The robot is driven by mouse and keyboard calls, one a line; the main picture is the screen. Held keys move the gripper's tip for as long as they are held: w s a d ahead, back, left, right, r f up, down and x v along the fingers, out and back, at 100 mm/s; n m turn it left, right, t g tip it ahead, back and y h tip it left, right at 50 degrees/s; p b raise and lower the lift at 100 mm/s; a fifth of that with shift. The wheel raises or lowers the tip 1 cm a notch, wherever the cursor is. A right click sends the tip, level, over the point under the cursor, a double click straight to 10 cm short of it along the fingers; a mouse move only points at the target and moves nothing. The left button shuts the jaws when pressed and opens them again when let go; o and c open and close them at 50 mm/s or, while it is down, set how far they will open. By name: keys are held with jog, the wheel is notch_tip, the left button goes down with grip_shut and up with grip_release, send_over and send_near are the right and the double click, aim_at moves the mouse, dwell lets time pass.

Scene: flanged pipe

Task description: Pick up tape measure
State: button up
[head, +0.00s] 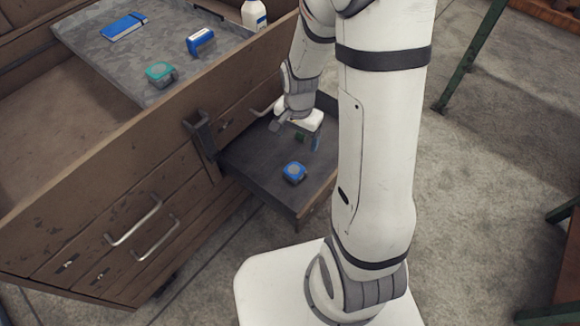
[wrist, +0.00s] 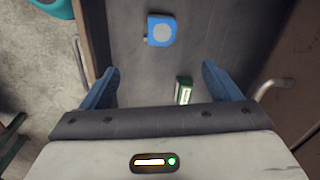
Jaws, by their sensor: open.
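A blue, squarish tape measure (head: 293,172) with a pale round face lies on the dark floor of the pulled-out drawer (head: 256,160). In the wrist view the tape measure (wrist: 161,29) is near the top middle, beyond my fingertips and apart from them. My gripper (head: 295,135) is over the drawer, and its blue fingers are spread with nothing held. In the wrist view my gripper (wrist: 158,70) is open. A similar teal squarish thing (head: 160,73) with a round face sits on the grey bench top.
A small green box (wrist: 184,91) lies in the drawer by my right finger. The drawer's side walls (wrist: 92,35) stand on both sides. The bench top also holds a blue flat case (head: 124,27), a blue block (head: 201,41) and a white bottle (head: 254,14).

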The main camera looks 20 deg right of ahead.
jog(key=m+b, duration=0.2)
jog(key=b, duration=0.2)
send_over(295, 170)
notch_tip(295, 170, down, 12)
jog(key=shift+w+d+f, duration=0.1)
jog(key=shift+w+f, duration=0.05)
jog(key=shift+f, duration=0.1)
notch_tip(295, 170, down, 6)
jog(key=b, duration=0.3)
jog(key=shift+r, duration=0.3)
jog(key=shift+c, duration=0.3)
jog(key=c, duration=1.2)
